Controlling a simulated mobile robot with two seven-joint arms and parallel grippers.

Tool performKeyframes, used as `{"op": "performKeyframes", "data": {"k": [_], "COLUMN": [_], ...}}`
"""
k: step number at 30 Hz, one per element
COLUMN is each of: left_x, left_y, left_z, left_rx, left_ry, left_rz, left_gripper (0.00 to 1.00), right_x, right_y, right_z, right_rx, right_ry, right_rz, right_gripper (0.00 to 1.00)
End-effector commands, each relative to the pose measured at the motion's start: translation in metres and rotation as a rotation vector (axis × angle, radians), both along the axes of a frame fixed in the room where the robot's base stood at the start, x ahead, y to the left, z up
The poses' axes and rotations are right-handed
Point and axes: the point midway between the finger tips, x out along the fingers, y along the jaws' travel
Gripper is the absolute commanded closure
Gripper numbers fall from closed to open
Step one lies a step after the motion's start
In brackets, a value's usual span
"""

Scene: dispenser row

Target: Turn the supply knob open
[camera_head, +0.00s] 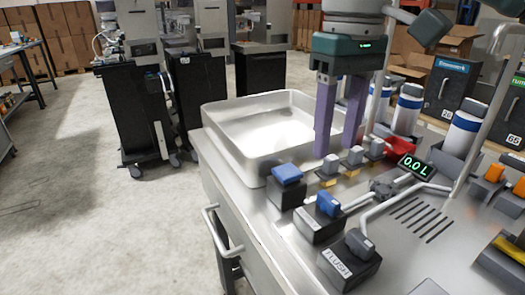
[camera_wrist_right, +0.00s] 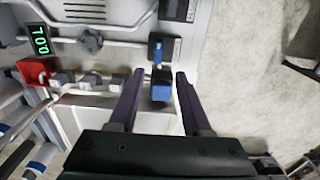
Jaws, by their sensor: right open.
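I cannot read a supply label on any control. A blue-capped knob (camera_head: 287,174) on a dark block stands at the bench's near-left corner, beside the tray. A second knob with a blue lever (camera_head: 328,204) and a grey-lever knob (camera_head: 360,243) on a block marked FLUSH stand in front of it. A grey star-shaped handwheel (camera_head: 382,188) sits on the pipes. My right gripper (camera_head: 335,142) is open and empty, pointing down behind the blue-capped knob. In the right wrist view, that knob (camera_wrist_right: 160,87) appears between the two purple fingers. My left gripper is out of view.
A steel tray (camera_head: 225,128) lies behind the knobs. Several small grey knobs (camera_head: 355,155), a red block (camera_head: 400,146) and a display reading 0.0 L (camera_head: 415,166) are close to the right. White bottles with blue bands (camera_head: 463,128) stand farther right.

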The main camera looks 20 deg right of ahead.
Motion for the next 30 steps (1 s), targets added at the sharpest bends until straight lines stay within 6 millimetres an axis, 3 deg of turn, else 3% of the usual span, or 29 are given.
{"op": "performKeyframes", "data": {"k": [5,18,30], "left_x": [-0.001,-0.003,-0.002], "left_y": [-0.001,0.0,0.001], "left_z": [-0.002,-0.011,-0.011], "left_rx": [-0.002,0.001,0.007], "left_ry": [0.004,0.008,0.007], "left_rz": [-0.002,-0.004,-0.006], "left_gripper": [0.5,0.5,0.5], "right_x": [-0.001,0.0,0.0], "right_y": [0.0,0.0,0.0], "right_z": [-0.016,-0.09,-0.099], "right_rx": [-0.001,-0.001,-0.001], "right_ry": [0.004,0.001,0.0], "right_rz": [-0.001,-0.001,0.0], "right_gripper": [0.51,0.51,0.51]}}
